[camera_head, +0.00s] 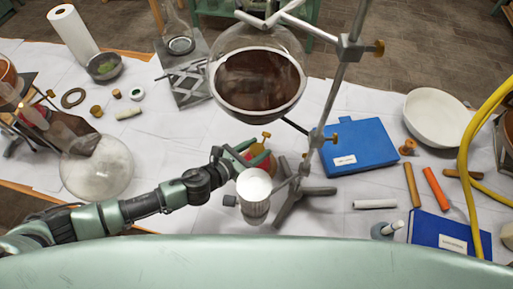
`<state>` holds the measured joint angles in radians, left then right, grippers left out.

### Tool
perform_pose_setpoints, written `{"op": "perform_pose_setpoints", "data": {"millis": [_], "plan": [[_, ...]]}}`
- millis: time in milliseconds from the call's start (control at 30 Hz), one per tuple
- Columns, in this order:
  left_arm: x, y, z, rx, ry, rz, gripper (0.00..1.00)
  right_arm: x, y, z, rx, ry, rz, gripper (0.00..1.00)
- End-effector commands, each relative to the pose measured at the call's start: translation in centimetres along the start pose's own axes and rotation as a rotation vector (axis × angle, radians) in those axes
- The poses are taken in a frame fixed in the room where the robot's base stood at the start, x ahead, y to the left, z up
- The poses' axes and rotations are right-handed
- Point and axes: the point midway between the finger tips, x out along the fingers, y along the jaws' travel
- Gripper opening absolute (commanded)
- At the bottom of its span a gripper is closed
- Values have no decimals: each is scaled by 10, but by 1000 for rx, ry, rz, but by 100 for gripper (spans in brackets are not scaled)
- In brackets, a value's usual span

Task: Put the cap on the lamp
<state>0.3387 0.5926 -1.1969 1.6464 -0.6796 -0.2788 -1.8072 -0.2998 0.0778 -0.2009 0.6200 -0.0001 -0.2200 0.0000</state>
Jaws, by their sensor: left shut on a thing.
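My left gripper (247,153) comes in from the left and is shut beside the stand, below the big round flask. A small red and yellowish thing (265,161) shows right at its fingers. It may be the lamp, but too little of it shows to be sure. What the fingers hold is too small and covered to name, and I cannot make out the cap for certain. My right gripper is not in view.
The round flask (257,112) hangs from a metal stand (338,85). A white-topped cylinder (254,187) stands just in front of the gripper. A glass globe (95,175) lies left of the arm. A blue box (358,142) and white bowl (437,115) are right.

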Motion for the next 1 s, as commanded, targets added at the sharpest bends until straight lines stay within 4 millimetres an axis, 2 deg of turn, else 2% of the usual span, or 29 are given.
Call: {"op": "perform_pose_setpoints", "data": {"millis": [1000], "plan": [[3,0,-7,0,0,0,3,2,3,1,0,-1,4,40]]}}
